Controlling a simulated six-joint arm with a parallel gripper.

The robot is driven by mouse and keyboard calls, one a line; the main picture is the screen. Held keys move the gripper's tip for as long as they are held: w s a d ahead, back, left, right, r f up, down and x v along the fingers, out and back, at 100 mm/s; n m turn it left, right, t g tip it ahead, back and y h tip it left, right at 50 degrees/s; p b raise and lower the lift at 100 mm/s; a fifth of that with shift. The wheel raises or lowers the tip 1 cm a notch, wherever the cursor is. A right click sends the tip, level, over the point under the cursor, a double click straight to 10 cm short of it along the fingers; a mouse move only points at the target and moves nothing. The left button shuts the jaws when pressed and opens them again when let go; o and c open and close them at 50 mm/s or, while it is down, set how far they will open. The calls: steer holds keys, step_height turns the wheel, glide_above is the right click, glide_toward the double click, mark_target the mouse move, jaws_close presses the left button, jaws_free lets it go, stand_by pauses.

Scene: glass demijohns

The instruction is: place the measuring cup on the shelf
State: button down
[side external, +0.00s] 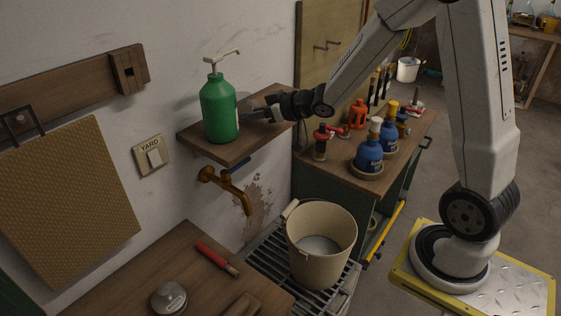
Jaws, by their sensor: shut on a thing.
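The wooden shelf (190,135) is fixed to the wall, with a green pump bottle (218,108) standing on it. My gripper (256,113) is over the right part of the shelf, just right of the bottle, pointing left. It is shut on a small greyish, see-through thing, which seems to be the measuring cup (243,101). The bottle hides part of the cup. I cannot tell whether the cup touches the shelf or the bottle.
A brass tap (228,188) is under the shelf, above a cream bucket (321,240) on a metal grating. A cabinet (345,175) right of the shelf carries blue bottles (369,155) and a red container (358,114). A wooden bench (150,270) is in front.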

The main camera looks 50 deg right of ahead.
steer(key=shift+f, duration=0.15)
steer(key=c, duration=0.6)
jaws_free()
steer(key=shift+o, duration=0.2)
steer(key=shift+s+d+r, duration=0.1)
steer(key=shift+s+r, duration=0.2)
steer(key=shift+r, duration=0.05)
steer(key=v, duration=1.1)
steer(key=shift+f, duration=0.1)
